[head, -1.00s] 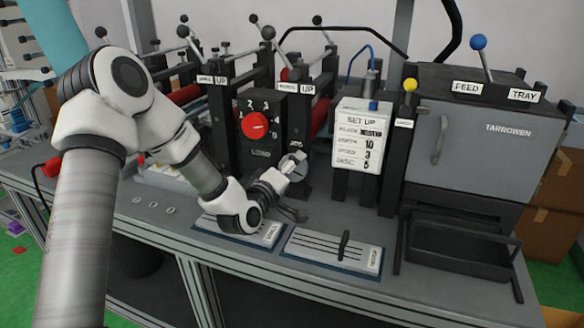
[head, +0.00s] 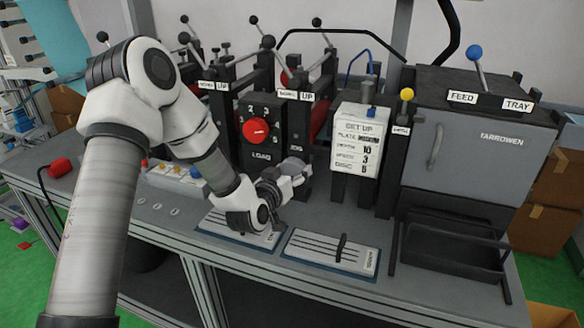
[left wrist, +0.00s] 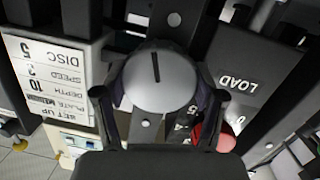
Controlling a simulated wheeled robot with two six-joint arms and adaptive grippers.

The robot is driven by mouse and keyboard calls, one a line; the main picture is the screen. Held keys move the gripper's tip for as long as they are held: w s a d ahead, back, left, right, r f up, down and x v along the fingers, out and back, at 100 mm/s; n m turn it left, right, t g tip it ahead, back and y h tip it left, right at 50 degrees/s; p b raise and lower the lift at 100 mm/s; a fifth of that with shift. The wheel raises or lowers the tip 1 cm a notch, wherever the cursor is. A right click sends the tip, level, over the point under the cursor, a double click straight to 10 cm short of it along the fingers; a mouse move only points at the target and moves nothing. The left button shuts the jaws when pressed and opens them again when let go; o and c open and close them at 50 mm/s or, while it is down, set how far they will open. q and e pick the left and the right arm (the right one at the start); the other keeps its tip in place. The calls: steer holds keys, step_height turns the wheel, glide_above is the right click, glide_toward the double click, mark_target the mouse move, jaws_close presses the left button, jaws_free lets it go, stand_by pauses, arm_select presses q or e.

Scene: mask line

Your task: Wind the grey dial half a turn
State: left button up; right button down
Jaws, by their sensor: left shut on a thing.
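The grey dial (left wrist: 170,92) is a round knob with a dark pointer line. In the left wrist view the line runs nearly upright in the picture, in the upper half of the face. My left gripper (left wrist: 160,100) has one dark finger on each side of the dial and is shut on it. In the head view the dial (head: 293,164) is partly hidden by the left gripper (head: 290,178), low on the machine front, right of the red knob. My right gripper is not in view.
The red knob (head: 255,129) on the LOAD panel is close beside the dial, and also shows by a finger in the wrist view (left wrist: 212,134). A white set-up card (head: 358,140) stands to the right. Two slotted lever plates (head: 330,252) lie in front. A black tray (head: 450,245) is at the right.

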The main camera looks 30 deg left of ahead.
arm_select(q)
steer(key=shift+d+f+m+g+y+p, duration=0.1)
steer(key=shift+m+g+y+p, duration=0.2)
steer(key=shift+m, duration=0.55)
steer(key=shift+m+y+p, duration=0.1)
steer(key=shift+m+p, duration=0.3)
steer(key=shift+m, duration=0.45)
steer(key=o, duration=1.1)
steer(key=shift+o, duration=0.2)
steer(key=v, duration=0.7)
steer(key=shift+s, duration=0.25)
